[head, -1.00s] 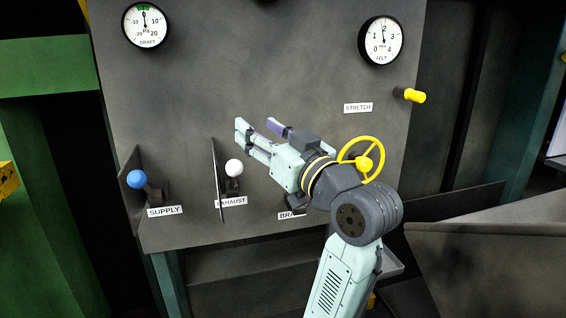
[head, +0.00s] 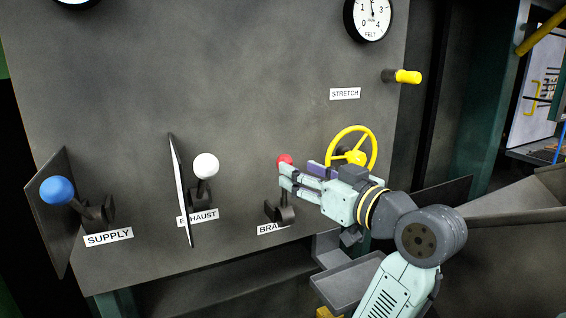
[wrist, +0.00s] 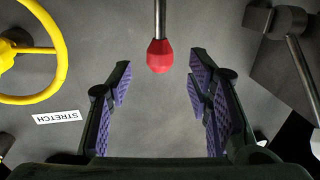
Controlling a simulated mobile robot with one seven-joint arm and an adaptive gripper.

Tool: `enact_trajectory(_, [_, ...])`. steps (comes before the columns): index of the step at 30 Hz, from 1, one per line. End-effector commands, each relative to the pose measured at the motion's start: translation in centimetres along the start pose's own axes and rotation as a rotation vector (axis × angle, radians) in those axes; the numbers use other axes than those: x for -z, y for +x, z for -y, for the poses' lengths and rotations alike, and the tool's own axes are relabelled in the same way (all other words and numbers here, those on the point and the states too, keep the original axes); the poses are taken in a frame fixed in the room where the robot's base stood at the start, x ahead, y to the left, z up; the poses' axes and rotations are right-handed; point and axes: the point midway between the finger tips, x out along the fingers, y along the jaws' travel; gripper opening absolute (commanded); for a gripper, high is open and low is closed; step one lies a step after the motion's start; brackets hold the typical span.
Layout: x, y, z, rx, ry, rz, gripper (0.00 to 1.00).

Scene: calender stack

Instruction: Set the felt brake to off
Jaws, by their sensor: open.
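The brake lever has a red knob (head: 284,160) and a dark shaft rising from a base (head: 281,212) on the grey panel. Its label (head: 270,228) reads "BRA", with the rest hidden. My gripper (head: 296,175) is open and empty, reaching in from the right with its fingertips close to the knob. In the wrist view, the red knob (wrist: 160,56) lies centred across the gap between the open purple-padded fingers of my gripper (wrist: 160,68), around the level of their tips. I cannot tell whether anything touches.
A yellow handwheel (head: 369,150) sits just behind and right of my gripper. The white-knobbed exhaust lever (head: 206,165) with its upright plate (head: 180,190) and the blue-knobbed supply lever (head: 57,189) stand left. A yellow handle (head: 408,77) is upper right. Panel above the brake is clear.

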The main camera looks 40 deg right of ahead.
Motion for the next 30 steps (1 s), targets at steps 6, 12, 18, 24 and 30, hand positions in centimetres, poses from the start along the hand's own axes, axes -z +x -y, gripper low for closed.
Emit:
enact_trajectory(6, [0.1, 4.0, 0.0, 0.002, 0.002, 0.001, 0.46])
enact_trajectory(12, [0.0, 5.7, 0.0, 0.000, 0.001, -0.001, 0.46])
enact_trajectory(18, [0.0, 6.0, 0.0, -0.001, 0.000, 0.000, 0.46])
enact_trajectory(24, [0.0, 6.0, 0.0, -0.001, 0.001, 0.000, 0.41])
enact_trajectory(30, [0.0, 6.0, 0.0, -0.001, 0.001, 0.000, 0.28])
